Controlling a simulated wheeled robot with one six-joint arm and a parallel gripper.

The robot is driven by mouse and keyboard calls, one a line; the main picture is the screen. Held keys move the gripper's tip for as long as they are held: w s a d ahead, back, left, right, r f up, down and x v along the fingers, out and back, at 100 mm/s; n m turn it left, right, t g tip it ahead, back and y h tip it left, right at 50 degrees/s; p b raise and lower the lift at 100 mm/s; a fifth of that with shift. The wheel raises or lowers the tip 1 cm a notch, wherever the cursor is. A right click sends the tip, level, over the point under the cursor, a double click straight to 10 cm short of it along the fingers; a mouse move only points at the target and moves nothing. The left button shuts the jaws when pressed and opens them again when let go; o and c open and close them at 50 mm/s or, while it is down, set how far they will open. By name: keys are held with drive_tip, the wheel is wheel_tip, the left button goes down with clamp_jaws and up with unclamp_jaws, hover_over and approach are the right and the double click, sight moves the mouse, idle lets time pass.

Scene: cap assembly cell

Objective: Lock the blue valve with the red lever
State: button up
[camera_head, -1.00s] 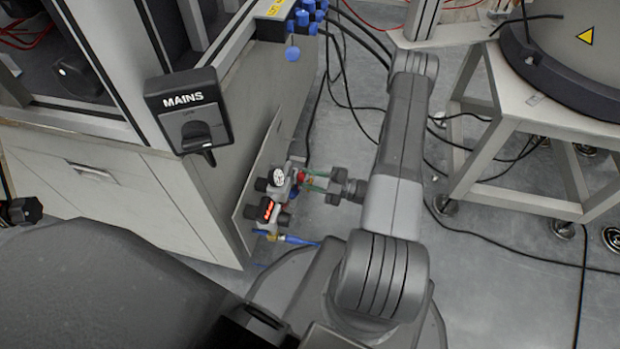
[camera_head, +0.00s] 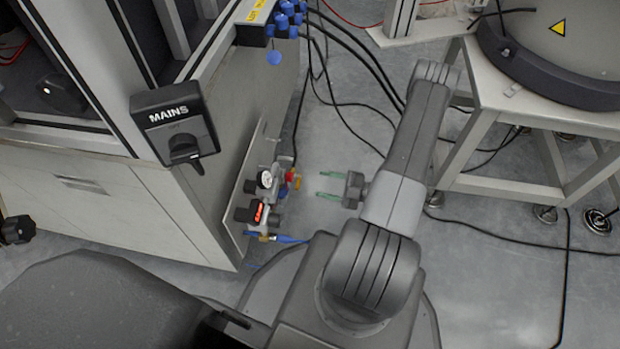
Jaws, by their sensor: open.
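The valve assembly (camera_head: 251,215) is mounted low on the side of the cabinet. It carries a round white gauge, a lit red display and a blue hose at its lower end. A small red part, likely the red lever (camera_head: 291,175), sits on its right side with a bit of yellow beside it. The blue valve body cannot be clearly made out, nor the exact angle of the lever. My gripper (camera_head: 320,186) is open and empty, to the right of the red part and apart from it. Its two green fingers point left towards the assembly.
A MAINS switch box (camera_head: 174,123) stands on the cabinet corner. Blue connectors (camera_head: 287,18) with black cables are at the cabinet's top. A white stand (camera_head: 500,155) is on the right. Grey floor with loose cables lies between them.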

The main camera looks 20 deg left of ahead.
drive_tip(key=v, duration=0.5)
drive_tip(key=shift+p, duration=0.3)
drive_tip(key=b+x, duration=0.2)
drive_tip(key=x, duration=1.2)
drive_tip(key=shift+b, duration=0.4)
